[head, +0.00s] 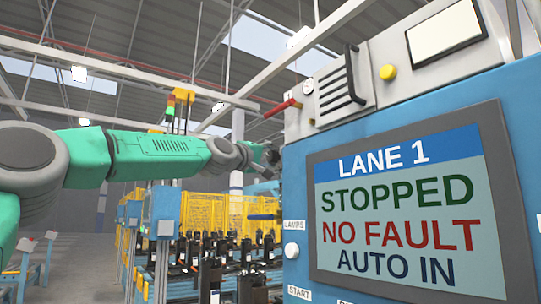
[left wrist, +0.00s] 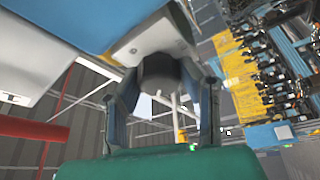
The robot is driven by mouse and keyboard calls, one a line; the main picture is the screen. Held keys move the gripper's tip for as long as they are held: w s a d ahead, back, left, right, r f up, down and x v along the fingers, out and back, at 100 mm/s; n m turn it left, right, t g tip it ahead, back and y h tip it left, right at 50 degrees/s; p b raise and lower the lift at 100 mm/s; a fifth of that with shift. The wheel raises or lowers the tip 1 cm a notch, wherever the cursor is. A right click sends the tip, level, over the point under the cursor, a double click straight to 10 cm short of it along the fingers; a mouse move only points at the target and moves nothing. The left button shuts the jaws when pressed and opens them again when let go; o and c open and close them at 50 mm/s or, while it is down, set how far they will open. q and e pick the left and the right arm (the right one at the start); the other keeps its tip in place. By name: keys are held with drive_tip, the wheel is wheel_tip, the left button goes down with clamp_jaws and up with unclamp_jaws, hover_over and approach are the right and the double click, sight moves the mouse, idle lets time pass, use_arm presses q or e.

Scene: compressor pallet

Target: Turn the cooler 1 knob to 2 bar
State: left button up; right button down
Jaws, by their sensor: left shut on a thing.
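My left gripper (head: 268,157) is at the left side of the blue cabinet in the head view, small and partly lost against the cabinet edge. In the left wrist view, the fingers of my left gripper (left wrist: 160,76) stand on both sides of a dark round knob (left wrist: 158,68) and are shut on it. The knob sits on a pale plate (left wrist: 150,38) fixed to a blue body. No label, scale or pressure reading on it can be read, so I cannot tell its setting. My right gripper is not in view.
The blue cabinet carries a screen (head: 398,205) reading LANE 1, STOPPED, NO FAULT, AUTO IN. A red lever (head: 282,107), a small gauge (head: 308,87), a black handle (head: 350,77) and a yellow button (head: 388,72) are above it. Yellow fencing (head: 215,212) stands behind.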

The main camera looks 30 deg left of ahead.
use_arm(q)
drive_tip(key=shift+w+d+f+n+g+p, duration=0.1)
drive_tip(key=shift+f+n+g+p, duration=0.15)
drive_tip(key=shift+n, duration=0.3)
drive_tip(key=shift+n+g+p, duration=0.15)
drive_tip(key=shift+n+p, duration=0.2)
drive_tip(key=shift+n, duration=0.2)
drive_tip(key=shift+f+n, duration=0.1)
drive_tip(key=shift+n, duration=0.5)
drive_tip(key=shift+g+y+p, duration=0.3)
